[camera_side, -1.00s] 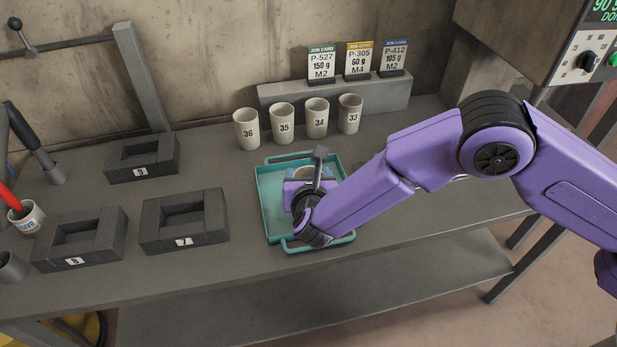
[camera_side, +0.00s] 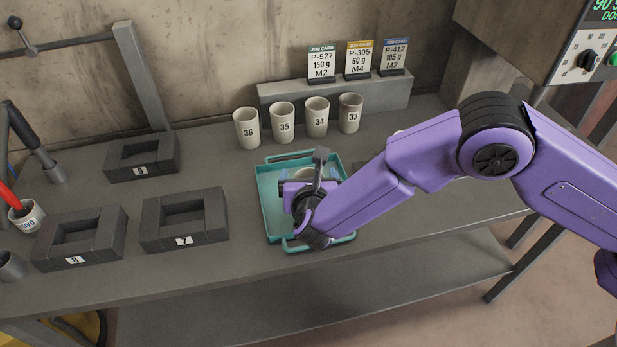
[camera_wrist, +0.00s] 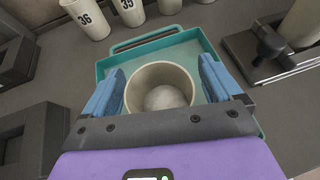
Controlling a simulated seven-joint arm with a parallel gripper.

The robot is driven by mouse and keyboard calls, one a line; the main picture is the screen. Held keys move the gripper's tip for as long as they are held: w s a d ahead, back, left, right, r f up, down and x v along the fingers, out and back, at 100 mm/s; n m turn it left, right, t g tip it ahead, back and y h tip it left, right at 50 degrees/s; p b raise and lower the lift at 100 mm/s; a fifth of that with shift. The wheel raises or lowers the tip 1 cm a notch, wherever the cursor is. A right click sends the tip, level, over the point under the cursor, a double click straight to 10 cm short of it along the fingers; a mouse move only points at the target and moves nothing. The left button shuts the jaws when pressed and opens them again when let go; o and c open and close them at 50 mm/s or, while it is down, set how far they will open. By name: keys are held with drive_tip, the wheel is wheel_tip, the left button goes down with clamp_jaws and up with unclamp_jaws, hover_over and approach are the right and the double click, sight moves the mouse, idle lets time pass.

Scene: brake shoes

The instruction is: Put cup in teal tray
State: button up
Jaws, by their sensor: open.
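A pale cup (camera_wrist: 160,88) stands between the two blue fingers of my gripper (camera_wrist: 160,92) in the wrist view. The fingers are open, with one on each side of the cup. The cup is inside the teal tray (camera_wrist: 113,69), and its mouth faces the camera. In the side view, the teal tray (camera_side: 268,200) lies on the bench with my gripper (camera_side: 298,188) low over it. There the cup is mostly hidden behind my gripper and wrist.
Cups 36 (camera_side: 246,128), 35 (camera_side: 282,123), 34 (camera_side: 316,118) and 33 (camera_side: 350,114) stand behind the tray. Dark block 7 (camera_side: 184,220) is left of it. A grey shelf with job cards (camera_side: 390,92) stands at the back.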

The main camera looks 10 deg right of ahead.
drive_tip(key=v, duration=1.1)
drive_tip(key=shift+s, duration=0.35)
drive_tip(key=shift+a+r, duration=0.1)
drive_tip(key=s+d+r+m+g+h, duration=0.1)
drive_tip(key=s+d+r+m+g, duration=0.1)
drive_tip(key=d+m, duration=0.35)
drive_tip(key=s+d+r+m+g, duration=0.1)
drive_tip(key=d+r+m+g, duration=0.15)
drive_tip(key=d, duration=0.65)
drive_tip(key=s+d+r+m+g+h, duration=0.1)
drive_tip(key=s+d+r+m+g, duration=0.15)
drive_tip(key=d, duration=0.55)
drive_tip(key=s+d+r+m+g+y, duration=0.1)
drive_tip(key=s+d+m+g+y, duration=0.3)
drive_tip(key=s+d+m, duration=0.6)
drive_tip(key=s+d+g, duration=0.1)
drive_tip(key=s+d, duration=0.5)
drive_tip(key=shift+s+r+m+y, duration=0.35)
drive_tip(key=shift+y, duration=0.05)
